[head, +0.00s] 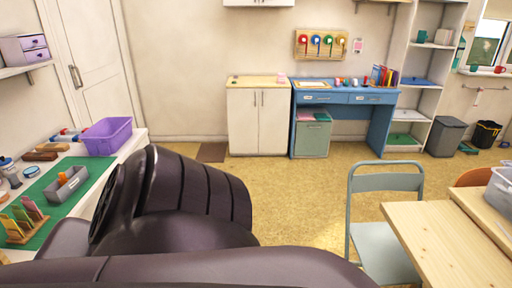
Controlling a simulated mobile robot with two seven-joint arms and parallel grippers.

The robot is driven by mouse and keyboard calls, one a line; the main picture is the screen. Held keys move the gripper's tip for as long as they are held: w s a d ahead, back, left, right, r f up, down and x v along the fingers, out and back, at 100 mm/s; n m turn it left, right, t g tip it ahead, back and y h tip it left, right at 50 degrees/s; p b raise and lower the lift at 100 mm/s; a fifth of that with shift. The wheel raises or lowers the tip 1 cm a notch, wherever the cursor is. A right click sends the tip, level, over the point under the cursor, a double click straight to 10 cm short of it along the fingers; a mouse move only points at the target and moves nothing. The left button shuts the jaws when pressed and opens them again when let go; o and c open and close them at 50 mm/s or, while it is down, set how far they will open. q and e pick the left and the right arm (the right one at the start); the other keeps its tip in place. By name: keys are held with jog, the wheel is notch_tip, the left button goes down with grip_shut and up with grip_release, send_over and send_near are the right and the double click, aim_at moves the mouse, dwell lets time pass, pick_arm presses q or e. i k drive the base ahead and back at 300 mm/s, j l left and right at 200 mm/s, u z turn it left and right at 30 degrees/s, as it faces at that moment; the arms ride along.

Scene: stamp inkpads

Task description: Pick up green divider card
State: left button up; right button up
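A wooden rack (20,234) stands at the near left end of the white counter, on a green mat. It holds several upright coloured cards. My dark arm links fill the lower middle of the view, to the right of the counter. Neither of my grippers is in view.
The green mat (80,189) also carries a grey divided box (66,188). A purple bin (108,136) stands behind it on the counter. A grey folding chair (385,250) and a wooden table (450,245) stand at right. The floor (290,195) between is clear.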

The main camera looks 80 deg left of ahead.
aim_at(20, 214)
jog(key=u, duration=4.3)
